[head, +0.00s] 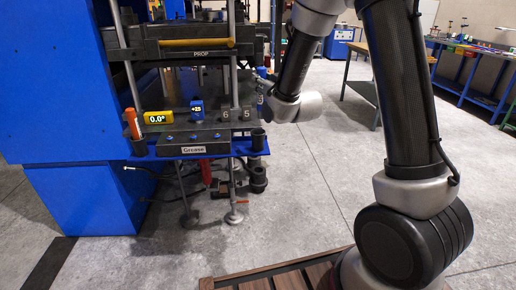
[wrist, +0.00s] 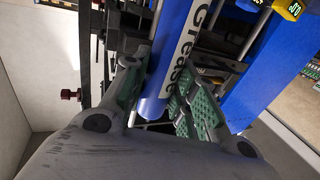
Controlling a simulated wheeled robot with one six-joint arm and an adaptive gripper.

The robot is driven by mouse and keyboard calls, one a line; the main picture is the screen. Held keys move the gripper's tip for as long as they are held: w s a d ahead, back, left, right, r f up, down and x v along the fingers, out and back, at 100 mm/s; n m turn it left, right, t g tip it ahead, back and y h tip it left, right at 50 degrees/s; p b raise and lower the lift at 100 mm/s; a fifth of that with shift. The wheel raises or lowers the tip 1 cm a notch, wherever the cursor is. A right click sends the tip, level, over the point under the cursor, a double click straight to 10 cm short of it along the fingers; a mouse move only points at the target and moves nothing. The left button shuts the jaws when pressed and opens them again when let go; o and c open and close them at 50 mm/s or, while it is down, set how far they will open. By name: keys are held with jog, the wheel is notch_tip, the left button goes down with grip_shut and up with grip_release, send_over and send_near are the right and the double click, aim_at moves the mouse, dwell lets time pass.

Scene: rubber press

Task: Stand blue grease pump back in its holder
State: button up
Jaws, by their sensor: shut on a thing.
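The blue grease pump (wrist: 173,70) is a blue cylinder with a white "Grease" label. In the wrist view it lies between the green-padded fingers of my gripper (wrist: 162,100), which is shut on it. In the head view my gripper is mostly hidden beside the press; a small blue patch (head: 262,72) shows there, but I cannot tell if it is the pump.
On the press bed are a yellow "0.0°" gauge (head: 158,118), a blue "+25" block (head: 197,109) and grey blocks marked 6 and 5 (head: 236,115). The "PROP" plate (head: 200,53) is above.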

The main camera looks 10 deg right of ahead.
aim_at(260, 116)
jog(key=shift+y, duration=0.3)
jog(key=f, duration=0.8)
jog(key=a+f, duration=0.1)
jog(key=f, duration=0.3)
jog(key=shift+w, duration=0.35)
jog(key=shift+f, duration=0.15)
jog(key=shift+f, duration=0.15)
jog(key=o, duration=1)
